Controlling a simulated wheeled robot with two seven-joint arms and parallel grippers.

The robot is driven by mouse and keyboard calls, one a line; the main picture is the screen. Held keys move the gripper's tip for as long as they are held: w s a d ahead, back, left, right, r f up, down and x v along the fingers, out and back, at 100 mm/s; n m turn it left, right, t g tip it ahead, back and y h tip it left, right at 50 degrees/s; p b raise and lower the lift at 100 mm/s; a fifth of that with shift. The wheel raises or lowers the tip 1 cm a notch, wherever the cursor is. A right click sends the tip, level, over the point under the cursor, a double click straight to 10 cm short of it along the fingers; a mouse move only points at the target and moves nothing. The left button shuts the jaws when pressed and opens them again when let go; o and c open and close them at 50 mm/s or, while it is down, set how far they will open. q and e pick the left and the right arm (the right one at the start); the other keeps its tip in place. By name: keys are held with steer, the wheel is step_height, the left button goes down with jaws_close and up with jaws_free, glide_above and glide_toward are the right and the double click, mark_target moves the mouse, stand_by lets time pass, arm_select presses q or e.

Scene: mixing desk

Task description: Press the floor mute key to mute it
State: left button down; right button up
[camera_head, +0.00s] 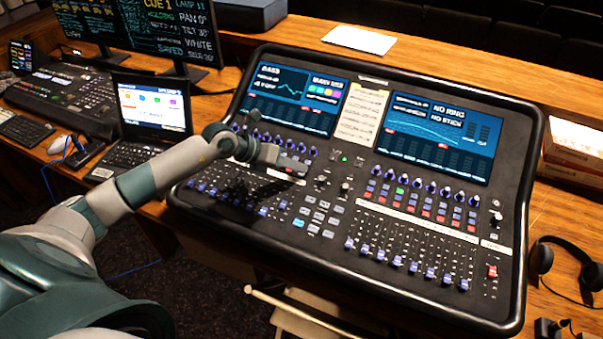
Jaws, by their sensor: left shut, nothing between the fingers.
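The mixing desk (517,250) is a large black console with two lit screens, rows of blue knobs, small keys and faders. My left arm reaches in from the left over its left half. My left gripper (296,165) is shut and empty, over the keys below the left screen (295,98). I cannot tell whether it touches the desk. A block of grey keys (318,215), one lit blue, lies at the lower middle. The lettering is too small to tell which key is the floor mute key, and my gripper hides some keys. My right gripper is not in view.
A laptop (150,105) and a second, smaller console (65,95) stand at the left. A white paper (358,39) lies behind the desk. Headphones (541,258) and boxes (575,150) are at the right. The air above the desk's right half is clear.

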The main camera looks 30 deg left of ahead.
arm_select(q)
steer(key=shift+f, duration=0.25)
steer(key=shift+r, duration=0.2)
steer(key=shift+s+r+p, duration=0.1)
steer(key=shift+r+p, duration=0.3)
steer(key=shift+r, duration=0.15)
stand_by(0.3)
steer(key=shift+s+r+p, duration=0.15)
steer(key=shift+r+p, duration=0.8)
steer(key=shift+r, duration=0.3)
steer(key=shift+s+r+p, duration=0.1)
steer(key=shift+r+p, duration=0.85)
steer(key=shift+r, duration=0.3)
